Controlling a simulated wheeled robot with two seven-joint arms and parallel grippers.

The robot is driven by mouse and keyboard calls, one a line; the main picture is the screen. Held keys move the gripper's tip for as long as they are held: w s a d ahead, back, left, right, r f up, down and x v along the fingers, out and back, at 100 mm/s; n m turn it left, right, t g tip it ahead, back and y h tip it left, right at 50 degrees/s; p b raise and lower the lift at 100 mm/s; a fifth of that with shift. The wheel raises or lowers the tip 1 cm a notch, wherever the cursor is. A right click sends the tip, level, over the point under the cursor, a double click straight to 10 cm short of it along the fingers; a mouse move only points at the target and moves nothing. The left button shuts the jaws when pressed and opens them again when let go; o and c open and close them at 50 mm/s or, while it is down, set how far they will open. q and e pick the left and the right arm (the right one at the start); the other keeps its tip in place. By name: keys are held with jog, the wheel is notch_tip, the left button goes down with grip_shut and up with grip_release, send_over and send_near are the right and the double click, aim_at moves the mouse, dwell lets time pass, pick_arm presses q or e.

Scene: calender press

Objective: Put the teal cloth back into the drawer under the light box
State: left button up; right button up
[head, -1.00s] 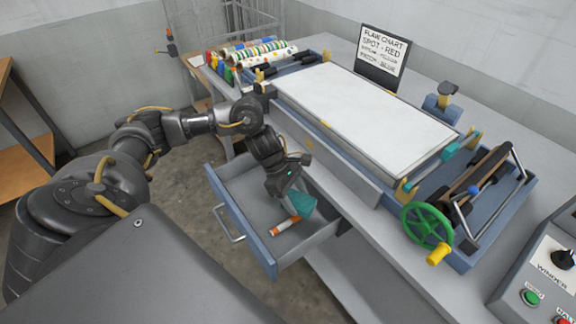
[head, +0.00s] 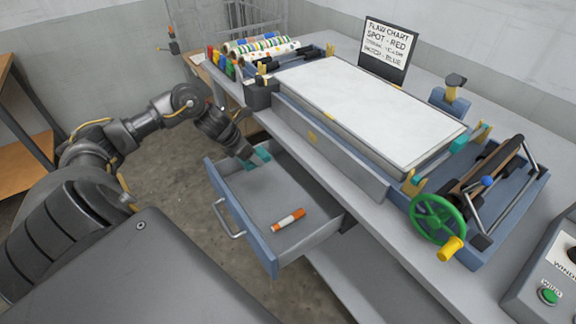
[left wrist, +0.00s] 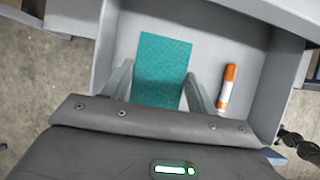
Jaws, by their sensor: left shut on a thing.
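The teal cloth (head: 262,156) is in my left gripper (head: 256,160), at the far left corner of the open drawer (head: 237,214). In the left wrist view, the cloth (left wrist: 163,60) shows as a flat teal rectangle between the two fingers (left wrist: 158,85), over the drawer floor. The gripper is shut on it. I cannot tell whether the cloth touches the drawer floor. The light box (head: 365,115), with its white top, stands on the bench above the drawer. My right gripper is not in view.
An orange and white tube (head: 288,219) lies in the drawer; it also shows in the left wrist view (left wrist: 228,87). The drawer floor around it is bare. A green handwheel (head: 437,219) and patterned rolls (head: 262,48) are on the bench.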

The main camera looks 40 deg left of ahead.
pick_arm(q)
jog(key=w+d+f+p, duration=0.1)
jog(key=d+f, duration=0.1)
jog(key=d, duration=0.1)
jog(key=w+d+f+p, duration=0.1)
jog(key=d+f, duration=0.1)
jog(key=d, duration=0.1)
jog(key=w+d+f, duration=0.1)
jog(key=d+f, duration=0.2)
jog(key=d, duration=0.1)
jog(key=shift+w+p, duration=0.15)
jog(key=shift+p, duration=0.25)
jog(key=shift+w+d+f, duration=0.15)
jog(key=shift+d+f, duration=0.25)
jog(key=shift+f, duration=0.25)
jog(key=f, duration=0.3)
jog(key=shift+d+f+p, duration=0.1)
jog(key=shift+d+p, duration=0.15)
jog(key=shift+p, duration=0.05)
jog(key=shift+w+f, duration=0.1)
jog(key=shift+f, duration=0.1)
